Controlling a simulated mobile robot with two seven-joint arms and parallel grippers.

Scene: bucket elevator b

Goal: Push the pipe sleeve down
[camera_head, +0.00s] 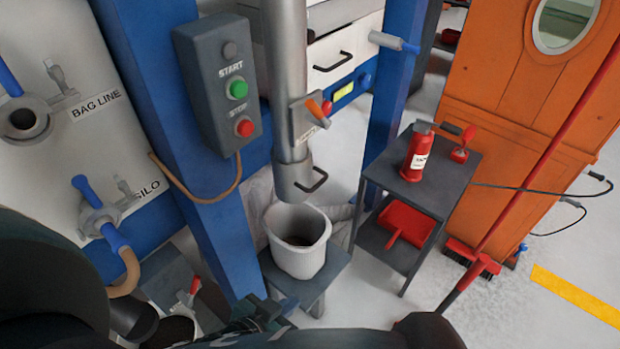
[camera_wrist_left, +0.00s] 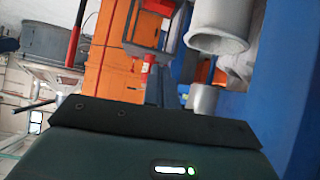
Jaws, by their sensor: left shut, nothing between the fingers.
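The pipe sleeve (camera_head: 293,180) is a grey metal collar with a black handle (camera_head: 313,182) at the lower end of the vertical pipe (camera_head: 286,75). It hangs over a white bucket (camera_head: 299,257), whose rim is close below it; from this angle I cannot tell the exact gap. My left gripper (camera_head: 262,317) is low at the bottom of the head view, in front of the bucket and apart from the sleeve. It is shut and empty, partly hidden by my arm. The left wrist view shows a large grey cylinder end (camera_wrist_left: 220,38); I cannot tell whether it is the sleeve. My right gripper is out of view.
The bucket stands on a grey stool (camera_head: 325,275). A blue post with a START/STOP box (camera_head: 222,85) is left of the pipe.

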